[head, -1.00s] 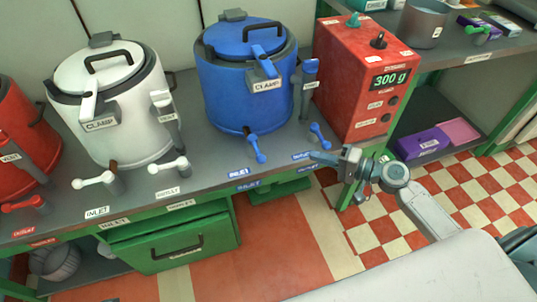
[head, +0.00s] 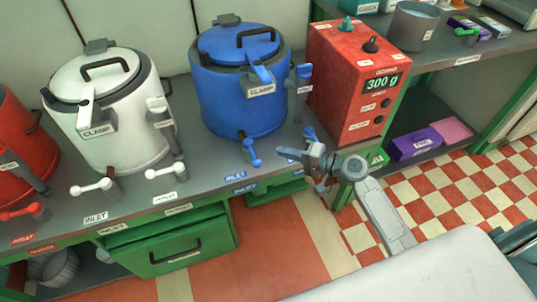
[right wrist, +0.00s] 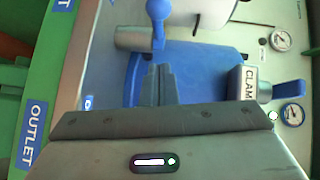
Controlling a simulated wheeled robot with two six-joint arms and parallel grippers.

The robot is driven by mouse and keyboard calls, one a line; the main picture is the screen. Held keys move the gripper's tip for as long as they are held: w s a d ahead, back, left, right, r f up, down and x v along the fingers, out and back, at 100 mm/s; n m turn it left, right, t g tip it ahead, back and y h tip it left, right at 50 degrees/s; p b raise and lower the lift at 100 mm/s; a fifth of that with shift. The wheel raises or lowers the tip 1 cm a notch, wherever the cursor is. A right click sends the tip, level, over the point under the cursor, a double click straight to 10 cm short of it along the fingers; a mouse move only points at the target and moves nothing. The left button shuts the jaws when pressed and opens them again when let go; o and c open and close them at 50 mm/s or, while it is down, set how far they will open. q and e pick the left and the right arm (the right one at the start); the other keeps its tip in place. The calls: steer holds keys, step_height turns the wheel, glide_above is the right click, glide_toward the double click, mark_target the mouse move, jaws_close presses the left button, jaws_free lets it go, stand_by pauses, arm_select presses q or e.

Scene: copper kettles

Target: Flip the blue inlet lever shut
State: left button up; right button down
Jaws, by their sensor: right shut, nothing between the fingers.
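The blue inlet lever (head: 250,153) sits low on the front of the blue kettle (head: 238,100), its ball end pointing down and toward the counter's front edge. My right gripper (head: 284,152) is shut and empty, just right of the inlet lever and apart from it. In the right wrist view, the shut fingers (right wrist: 158,82) point at a blue ball-ended lever (right wrist: 158,12) on a grey stub, which looks like the inlet one; a gap shows between them. My left gripper is not in view.
The blue outlet lever (head: 310,134) is close behind my right gripper. A red box (head: 350,85) reading 300 g stands to the right. The white kettle (head: 110,110) with its own white levers stands to the left. The counter front carries blue labels.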

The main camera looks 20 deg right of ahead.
mark_target(252, 152)
steer(key=a, duration=0.2)
steer(key=w+a, duration=0.1)
steer(key=shift+w+a+f+p, duration=0.1)
steer(key=shift+a+f+p, duration=0.2)
steer(key=shift+a+p, duration=0.05)
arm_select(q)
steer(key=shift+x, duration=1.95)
arm_select(e)
steer(key=shift+a+f, duration=0.25)
steer(key=shift+a, duration=0.5)
